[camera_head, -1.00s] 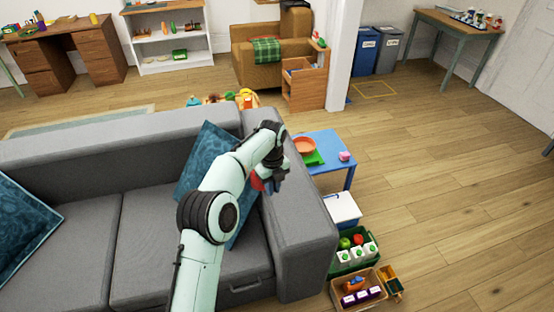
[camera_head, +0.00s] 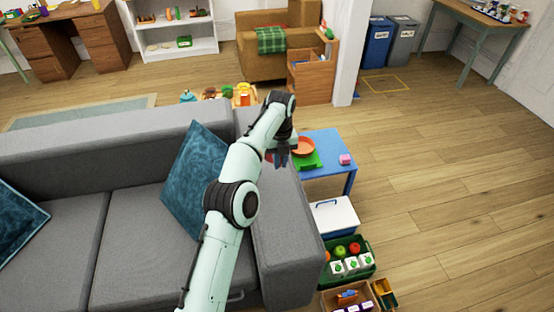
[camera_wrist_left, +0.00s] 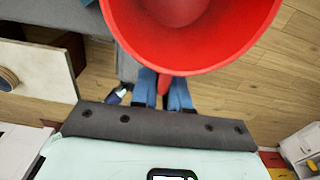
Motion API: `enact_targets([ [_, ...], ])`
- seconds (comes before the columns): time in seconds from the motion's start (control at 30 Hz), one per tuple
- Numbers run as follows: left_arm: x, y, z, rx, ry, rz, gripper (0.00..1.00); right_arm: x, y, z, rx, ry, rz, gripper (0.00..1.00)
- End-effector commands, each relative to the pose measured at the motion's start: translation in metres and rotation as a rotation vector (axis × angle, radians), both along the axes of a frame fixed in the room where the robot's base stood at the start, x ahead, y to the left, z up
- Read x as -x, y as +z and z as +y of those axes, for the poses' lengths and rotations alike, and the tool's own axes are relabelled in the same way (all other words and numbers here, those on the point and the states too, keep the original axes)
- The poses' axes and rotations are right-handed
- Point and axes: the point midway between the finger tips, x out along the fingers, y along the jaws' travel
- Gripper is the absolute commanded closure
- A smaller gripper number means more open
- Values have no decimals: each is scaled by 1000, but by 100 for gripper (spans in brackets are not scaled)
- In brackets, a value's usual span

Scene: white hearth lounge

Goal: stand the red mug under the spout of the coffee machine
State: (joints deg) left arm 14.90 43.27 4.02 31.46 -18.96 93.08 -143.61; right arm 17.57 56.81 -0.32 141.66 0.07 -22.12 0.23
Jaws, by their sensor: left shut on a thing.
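The red mug (camera_wrist_left: 190,35) fills the top of the left wrist view, its wide opening facing the camera. My left gripper (camera_wrist_left: 162,88) is shut on the mug at its near side, the blue fingers around the handle. In the head view the left gripper (camera_head: 281,156) hangs over the sofa's right armrest, close to the blue low table. Only a sliver of the mug shows there, mostly hidden by the gripper. I cannot make out a coffee machine in either view. My right gripper is not in view.
The grey sofa (camera_head: 150,180) is below my arm. The blue table (camera_head: 327,165) holds an orange dish (camera_head: 303,146) and a pink block (camera_head: 345,159). A white box (camera_head: 335,216) and a green crate (camera_head: 362,275) stand beside the sofa. Open floor lies right.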

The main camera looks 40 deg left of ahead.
Motion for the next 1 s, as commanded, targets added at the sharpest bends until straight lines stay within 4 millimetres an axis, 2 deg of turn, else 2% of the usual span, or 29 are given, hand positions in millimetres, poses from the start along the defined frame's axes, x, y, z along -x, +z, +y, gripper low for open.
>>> enact_targets([
  [0.07, 1, -7, 0, -1, 1, 1, 100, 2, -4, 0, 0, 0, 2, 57],
  [0.17, 1, -27, 0, 0, 1, 2, 100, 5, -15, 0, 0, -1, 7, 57],
  [0.3, 2, -66, 0, 1, 0, 4, 100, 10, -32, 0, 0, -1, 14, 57],
  [0.5, 2, -115, 0, 0, 1, 4, 100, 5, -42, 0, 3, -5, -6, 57],
  [0.63, 1, -135, 0, -1, 1, 1, 100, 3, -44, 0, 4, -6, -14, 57],
  [0.83, 1, -150, 0, -1, 1, -1, 100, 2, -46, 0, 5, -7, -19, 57],
  [1.0, 2, -182, 0, 0, 2, 4, 100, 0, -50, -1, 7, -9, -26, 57],
])
